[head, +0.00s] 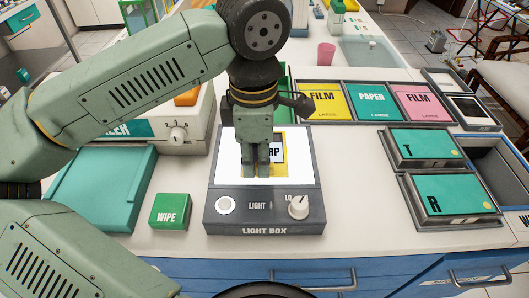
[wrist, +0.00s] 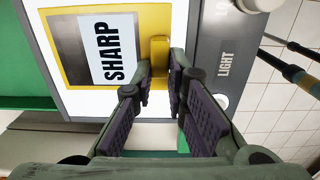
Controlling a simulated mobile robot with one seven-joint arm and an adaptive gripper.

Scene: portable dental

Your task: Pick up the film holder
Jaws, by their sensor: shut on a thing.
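The film holder is a flat yellow frame with a dark film and a white "SHARP" label. It is at the middle of the light box in the head view (head: 282,171), partly hidden behind my gripper (head: 256,173). In the wrist view the film holder (wrist: 155,20) shows at the top, over the lit panel. My gripper (wrist: 163,85) points down, with its fingertips closed around the yellow tab on the holder's near edge. I cannot tell whether the holder still touches the panel.
The light box (head: 265,214) has a button and a knob at its front. A green "WIPE" box (head: 170,211) and a teal tray (head: 100,188) are to the left. Green cases "T" (head: 425,149) and "R" (head: 449,195) are to the right. Film packs (head: 372,101) lie behind.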

